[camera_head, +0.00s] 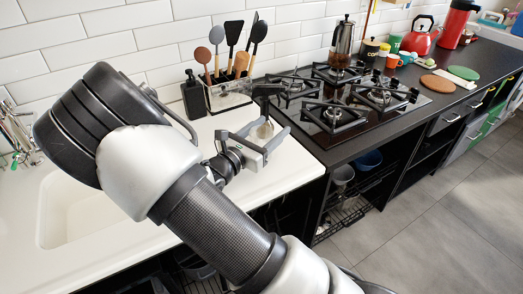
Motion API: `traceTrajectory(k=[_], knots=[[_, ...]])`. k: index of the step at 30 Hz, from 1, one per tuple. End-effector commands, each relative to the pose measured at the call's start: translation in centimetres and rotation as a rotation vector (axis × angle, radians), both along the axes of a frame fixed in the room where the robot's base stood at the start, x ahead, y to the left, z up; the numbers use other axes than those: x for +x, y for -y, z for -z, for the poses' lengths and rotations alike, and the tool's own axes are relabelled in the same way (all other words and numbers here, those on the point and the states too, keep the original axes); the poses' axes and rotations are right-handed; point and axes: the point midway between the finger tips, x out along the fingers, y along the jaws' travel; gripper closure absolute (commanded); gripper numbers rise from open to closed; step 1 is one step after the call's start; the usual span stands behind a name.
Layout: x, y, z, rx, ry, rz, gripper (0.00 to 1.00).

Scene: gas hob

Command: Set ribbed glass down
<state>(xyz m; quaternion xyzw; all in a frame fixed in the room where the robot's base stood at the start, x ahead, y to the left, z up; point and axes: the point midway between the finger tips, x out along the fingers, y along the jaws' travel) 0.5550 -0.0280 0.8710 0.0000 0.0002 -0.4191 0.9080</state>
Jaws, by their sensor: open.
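My gripper (267,137) is over the white counter (288,175), just left of the hob. Its two fingers are spread apart. A small clear glass (263,127) shows at the fingers, seemingly standing upright on the counter. It is partly hidden by the gripper, and its ribbing is too small to make out. I cannot tell whether a finger touches it.
The black gas hob (340,97) is right of my gripper, with a French press (343,40) at its back. A utensil holder (229,95) and a dark bottle (194,97) stand behind. The sink (75,215) is at left. Bare counter lies in front of my gripper.

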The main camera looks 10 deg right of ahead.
Motion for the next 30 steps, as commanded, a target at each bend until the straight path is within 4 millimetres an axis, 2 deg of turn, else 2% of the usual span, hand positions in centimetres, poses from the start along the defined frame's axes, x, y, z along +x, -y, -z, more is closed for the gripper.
traceTrajectory(k=[7,14,23,30], knots=[[0.1,0.1,0.0,0.0,0.0,-0.001,0.43],[0.1,0.1,-0.1,-0.001,0.001,-0.001,0.82],[0.1,0.1,-0.4,0.0,0.001,-0.001,0.82],[0.1,0.1,-3.2,0.002,0.004,-0.001,0.82]])
